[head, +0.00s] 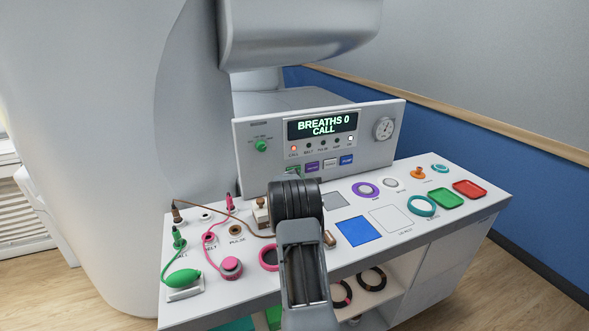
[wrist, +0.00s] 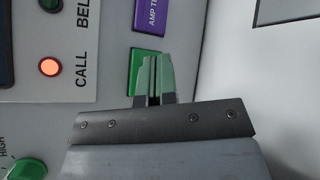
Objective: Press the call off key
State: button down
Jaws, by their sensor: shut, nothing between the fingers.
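The console panel (head: 375,150) stands upright at the back of the bench. Its display (head: 323,126) reads "BREATHS 0 CALL", and the call lamp (wrist: 50,67) glows orange-red. A green key (wrist: 137,62) sits beside the call lamp in the wrist view, next to a purple key (wrist: 150,15). My gripper (wrist: 154,60) is shut and empty, its greenish fingertips in front of the green key and covering much of it. Any lettering on that key is hidden, and I cannot tell whether the tips touch it. In the head view my arm hides the fingertips.
A green knob (head: 261,146) and a round gauge (head: 384,128) flank the display. More keys, including a blue one (head: 346,159), run to the right. The bench top (head: 350,190) holds plugs, cables, rings and coloured trays. The scanner housing overhangs above.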

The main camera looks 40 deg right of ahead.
jog(key=shift+w+d, duration=0.3)
jog(key=shift+w, duration=0.45)
jog(key=shift+w+f, duration=0.1)
dwell(1.6)
jog(key=shift+w+d, duration=0.15)
jog(key=shift+w, duration=0.15)
jog(key=shift+w+d, duration=0.15)
jog(key=shift+w, duration=0.25)
dwell(0.9)
jog(key=shift+s+b, duration=0.1)
jog(key=shift+b, duration=0.35)
jog(key=shift+s+a+f+b, duration=0.1)
jog(key=shift+s+a+b, duration=0.2)
jog(key=shift+b, duration=0.4)
jog(key=shift+s+b, duration=0.35)
jog(key=shift+s, duration=0.05)
